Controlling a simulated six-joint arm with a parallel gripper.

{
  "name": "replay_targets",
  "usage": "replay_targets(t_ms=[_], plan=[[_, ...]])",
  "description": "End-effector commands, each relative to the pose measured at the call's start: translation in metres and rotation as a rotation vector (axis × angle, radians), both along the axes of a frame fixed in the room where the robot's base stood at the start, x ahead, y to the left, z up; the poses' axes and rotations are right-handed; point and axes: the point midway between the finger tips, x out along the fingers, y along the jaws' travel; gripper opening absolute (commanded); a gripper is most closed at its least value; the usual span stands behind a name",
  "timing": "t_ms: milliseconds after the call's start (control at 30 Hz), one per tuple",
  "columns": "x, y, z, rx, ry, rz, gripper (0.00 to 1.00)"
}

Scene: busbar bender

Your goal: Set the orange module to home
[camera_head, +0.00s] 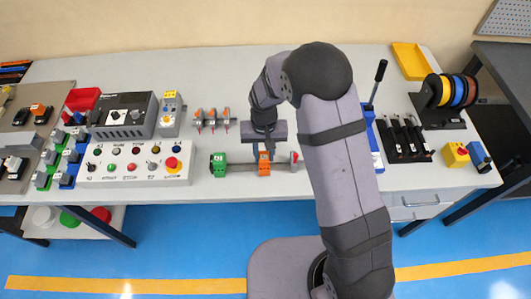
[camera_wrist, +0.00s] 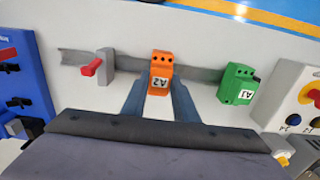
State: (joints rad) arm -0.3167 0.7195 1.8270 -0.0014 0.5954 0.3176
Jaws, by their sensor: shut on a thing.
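The orange module (camera_wrist: 160,72), labelled A2, sits on a grey rail between a green module and a grey stop. It also shows in the head view (camera_head: 264,164) near the rail's middle. My gripper (camera_wrist: 158,98) is shut on the orange module, with one finger on each side of its near end. The green module (camera_wrist: 238,84), labelled A1, is on the rail to the right in the wrist view, with a gap to the orange one. The grey stop with a red lever (camera_wrist: 92,68) is at the other end. No home mark can be made out.
The rail (camera_head: 235,168) lies near the table's front. A white control panel (camera_head: 136,162) stands left of it, and a blue device (camera_head: 376,150) stands right. Several orange-handled tools (camera_head: 212,120) stand behind. The white table (camera_head: 235,75) is clear at the back.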

Motion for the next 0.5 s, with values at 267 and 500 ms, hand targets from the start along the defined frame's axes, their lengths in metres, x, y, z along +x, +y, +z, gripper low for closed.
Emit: replay_targets(t_ms=[267,500], plan=[[0.001,0.059,0.0,0.002,-0.002,0.005,0.0],[0.001,0.075,0.001,0.002,-0.002,-0.001,0.0]])
